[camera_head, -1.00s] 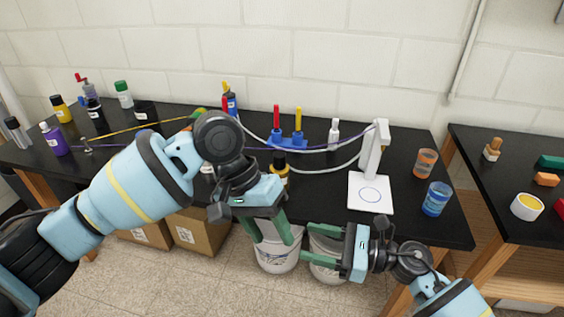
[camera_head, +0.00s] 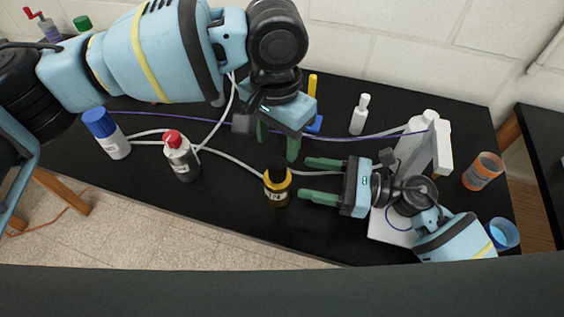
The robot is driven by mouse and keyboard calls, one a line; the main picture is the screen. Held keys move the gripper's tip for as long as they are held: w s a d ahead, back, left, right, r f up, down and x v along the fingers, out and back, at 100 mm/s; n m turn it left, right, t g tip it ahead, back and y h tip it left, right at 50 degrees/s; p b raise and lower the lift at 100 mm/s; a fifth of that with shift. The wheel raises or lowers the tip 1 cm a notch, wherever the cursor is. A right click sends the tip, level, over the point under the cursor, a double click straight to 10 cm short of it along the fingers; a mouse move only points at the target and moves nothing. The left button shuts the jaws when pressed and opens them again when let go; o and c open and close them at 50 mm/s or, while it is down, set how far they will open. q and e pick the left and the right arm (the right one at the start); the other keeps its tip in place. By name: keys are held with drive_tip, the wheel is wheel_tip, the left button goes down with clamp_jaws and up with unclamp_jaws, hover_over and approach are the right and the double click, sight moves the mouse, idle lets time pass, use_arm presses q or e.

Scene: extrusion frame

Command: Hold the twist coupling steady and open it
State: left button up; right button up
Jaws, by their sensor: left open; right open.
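I cannot pick out the twist coupling for sure. A pale hose (camera_head: 335,179) runs across the black table and passes below my grippers; a thin purple cable (camera_head: 160,117) runs behind it. My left gripper (camera_head: 278,143) is open, fingers pointing down, above the table in the middle, and it hides part of what is behind it. My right gripper (camera_head: 305,179) is open and empty, its fingers pointing left, just right of a yellow bottle with a black cap (camera_head: 278,188). Neither gripper visibly holds anything.
A red-capped bottle (camera_head: 183,160) and a blue-capped bottle (camera_head: 108,136) stand at left. A white bottle (camera_head: 359,115) stands at the back. A white stand (camera_head: 442,146), an orange cup (camera_head: 483,171) and a blue cup (camera_head: 503,233) are at right. The front middle of the table is clear.

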sight(287, 175)
drive_tip(key=shift+s+a+r, duration=0.1)
drive_tip(key=shift+s+a, duration=0.1)
drive_tip(key=shift+s, duration=0.05)
drive_tip(key=shift+a, duration=0.3)
drive_tip(key=shift+x, duration=3.5)
drive_tip(key=shift+w+d, duration=0.1)
drive_tip(key=shift+w, duration=0.05)
drive_tip(key=shift+c, duration=0.4)
clamp_jaws()
